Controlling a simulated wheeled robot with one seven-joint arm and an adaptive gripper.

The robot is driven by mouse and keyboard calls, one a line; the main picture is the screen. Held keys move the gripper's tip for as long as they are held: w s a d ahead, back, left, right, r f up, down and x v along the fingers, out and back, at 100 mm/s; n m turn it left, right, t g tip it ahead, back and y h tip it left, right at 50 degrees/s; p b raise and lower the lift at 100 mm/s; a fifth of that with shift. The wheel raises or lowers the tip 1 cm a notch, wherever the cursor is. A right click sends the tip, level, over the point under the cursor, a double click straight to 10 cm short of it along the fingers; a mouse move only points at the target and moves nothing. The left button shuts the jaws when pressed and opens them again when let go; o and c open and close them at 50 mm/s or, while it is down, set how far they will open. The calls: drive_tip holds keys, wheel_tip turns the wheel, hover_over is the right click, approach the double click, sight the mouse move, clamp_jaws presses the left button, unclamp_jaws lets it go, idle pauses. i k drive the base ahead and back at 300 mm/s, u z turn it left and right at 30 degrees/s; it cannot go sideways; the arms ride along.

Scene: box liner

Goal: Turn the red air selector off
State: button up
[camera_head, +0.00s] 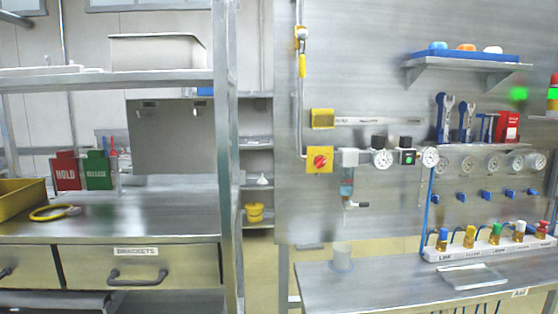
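The red air selector (319,161) is a small red rotary knob on a square yellow plate, fixed to the steel wall panel right of the middle. It sits at the left end of a row of air fittings. Its exact setting is too small to tell. My gripper does not show in the head view.
Gauges (382,159) and a filter bowl (347,182) are right of the selector. A yellow-handled valve (301,62) hangs above it. A steel bench (385,292) lies below, with a clear cup (342,257). A shelf post (226,150) stands to the left.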

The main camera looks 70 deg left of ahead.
sight(320, 162)
drive_tip(key=u, duration=2)
drive_tip(key=k, duration=0.45)
drive_tip(key=u, duration=0.4)
drive_tip(key=i, duration=0.35)
drive_tip(key=u, duration=0.1)
